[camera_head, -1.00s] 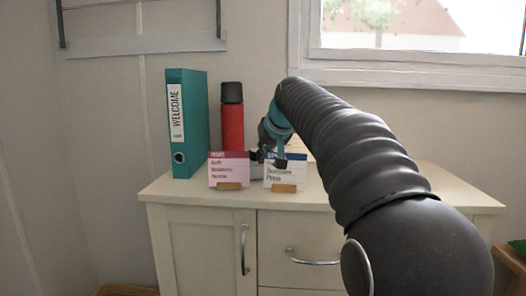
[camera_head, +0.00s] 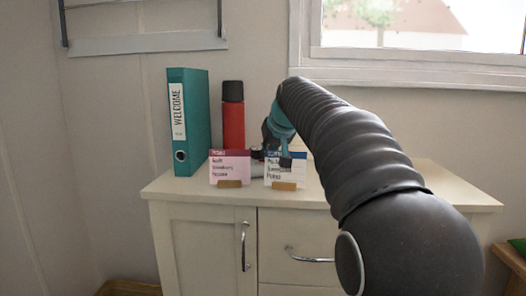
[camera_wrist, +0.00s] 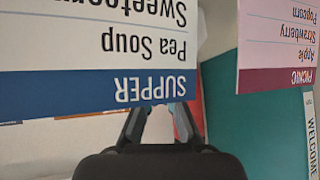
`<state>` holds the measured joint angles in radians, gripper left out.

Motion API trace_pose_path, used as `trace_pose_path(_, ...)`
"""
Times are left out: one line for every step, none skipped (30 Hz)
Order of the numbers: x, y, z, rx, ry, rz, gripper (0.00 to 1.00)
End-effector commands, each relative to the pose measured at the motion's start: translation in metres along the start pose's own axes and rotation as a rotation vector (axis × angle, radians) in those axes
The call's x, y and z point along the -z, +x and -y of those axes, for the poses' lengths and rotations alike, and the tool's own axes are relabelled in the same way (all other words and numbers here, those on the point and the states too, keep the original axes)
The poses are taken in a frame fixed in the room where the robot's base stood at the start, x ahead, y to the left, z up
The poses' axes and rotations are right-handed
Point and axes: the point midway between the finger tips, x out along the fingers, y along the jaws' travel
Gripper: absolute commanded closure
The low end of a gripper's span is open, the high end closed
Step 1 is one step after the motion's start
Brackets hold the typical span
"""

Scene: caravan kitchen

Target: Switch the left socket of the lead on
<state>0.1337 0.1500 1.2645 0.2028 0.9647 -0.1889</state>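I cannot make out the lead or its left socket in either view; the cards hide much of the worktop behind them. My gripper (camera_head: 269,152) is low at the back of the worktop, mostly hidden behind the blue-headed SUPPER card (camera_head: 287,172). In the wrist view, the two dark fingers of my gripper (camera_wrist: 163,110) lean toward each other, with a pale strip between them. Their tips are hidden by the SUPPER card (camera_wrist: 95,88), so I cannot tell whether they meet.
A pink PICNIC card (camera_head: 229,170) stands left of the SUPPER card. Behind are a red flask (camera_head: 233,122) with a black cap and a teal WELCOME binder (camera_head: 193,120). The cream cabinet's worktop (camera_head: 172,190) is bare at its front left. A window (camera_head: 400,45) is above right.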

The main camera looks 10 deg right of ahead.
Motion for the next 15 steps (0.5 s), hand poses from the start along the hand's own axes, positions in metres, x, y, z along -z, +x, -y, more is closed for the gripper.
trace_pose_path(-0.0004, 0.0008, -0.0022, -0.001, 0.0, 0.004, 1.0)
trace_pose_path(-0.0003, 0.0007, -0.0025, 0.0, -0.001, 0.003, 1.0)
trace_pose_path(-0.0003, 0.0007, -0.0026, 0.0, -0.001, 0.003, 1.0)
trace_pose_path(-0.0003, 0.0007, -0.0024, 0.001, -0.002, 0.003, 1.0)
trace_pose_path(-0.0003, 0.0007, -0.0022, 0.001, -0.002, 0.003, 1.0)
trace_pose_path(-0.0002, 0.0007, -0.0019, 0.001, -0.002, 0.003, 1.0)
trace_pose_path(-0.0002, 0.0006, -0.0017, 0.001, -0.003, 0.002, 1.0)
trace_pose_path(-0.0001, 0.0006, -0.0015, 0.002, -0.003, 0.002, 1.0)
trace_pose_path(0.0, 0.0004, -0.0013, 0.002, -0.003, 0.002, 1.0)
trace_pose_path(0.0001, 0.0003, -0.0012, 0.002, -0.003, 0.002, 1.0)
trace_pose_path(0.0003, 0.0002, -0.0011, 0.002, -0.003, 0.001, 1.0)
trace_pose_path(0.0008, -0.0004, -0.001, 0.002, -0.003, 0.001, 1.0)
trace_pose_path(0.0015, -0.0012, -0.0009, 0.002, -0.003, 0.001, 1.0)
trace_pose_path(0.0026, -0.0023, -0.0008, 0.002, -0.003, 0.001, 1.0)
trace_pose_path(0.0046, -0.0042, -0.0008, 0.002, -0.003, 0.001, 1.0)
